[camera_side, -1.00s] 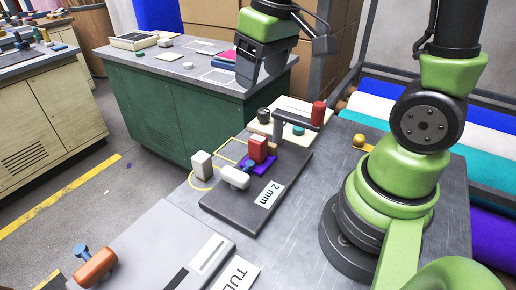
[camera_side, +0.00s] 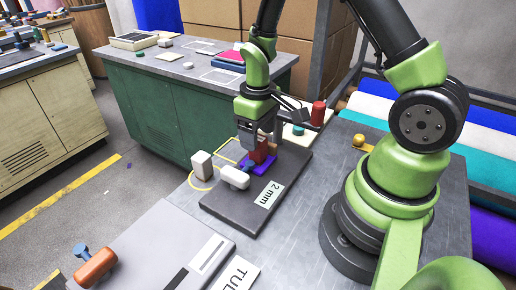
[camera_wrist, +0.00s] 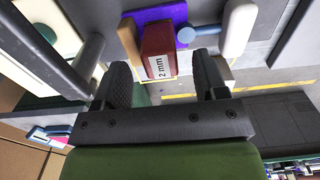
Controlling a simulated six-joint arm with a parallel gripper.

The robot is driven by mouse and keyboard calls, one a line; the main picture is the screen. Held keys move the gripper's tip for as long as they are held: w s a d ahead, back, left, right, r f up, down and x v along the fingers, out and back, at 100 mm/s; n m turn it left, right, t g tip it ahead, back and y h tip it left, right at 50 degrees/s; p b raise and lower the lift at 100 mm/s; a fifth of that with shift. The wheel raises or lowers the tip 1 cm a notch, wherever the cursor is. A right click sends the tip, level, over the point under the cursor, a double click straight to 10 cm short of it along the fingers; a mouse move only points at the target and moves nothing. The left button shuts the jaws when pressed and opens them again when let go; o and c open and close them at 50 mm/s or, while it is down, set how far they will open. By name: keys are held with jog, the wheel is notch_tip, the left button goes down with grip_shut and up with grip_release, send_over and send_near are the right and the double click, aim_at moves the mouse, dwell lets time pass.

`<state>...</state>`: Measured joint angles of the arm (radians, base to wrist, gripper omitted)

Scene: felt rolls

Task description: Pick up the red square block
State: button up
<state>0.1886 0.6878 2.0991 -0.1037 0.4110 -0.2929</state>
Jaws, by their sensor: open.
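The red square block (camera_side: 262,152) stands on a purple square (camera_side: 255,166) on the dark grey plate marked 2 mm (camera_side: 228,208). My gripper (camera_side: 262,142) is lowered over the block and hides part of it in the side view. My gripper (camera_wrist: 165,72) is open, with one dark finger on each side of the block's near end. I cannot tell whether either finger touches it.
A white rounded piece (camera_side: 234,177) and a blue peg (camera_side: 249,165) lie close beside the block. A cream block (camera_side: 201,166) stands at the left. A red cylinder (camera_side: 318,112) tops a grey arm at the right. A yellow ball (camera_side: 359,140) sits further right.

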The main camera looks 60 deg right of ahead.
jog(key=shift+f, duration=1.2)
grip_shut()
jog(key=shift+r, duration=0.15)
notch_tip(320, 180, up, 10)
jog(key=shift+f, duration=0.1)
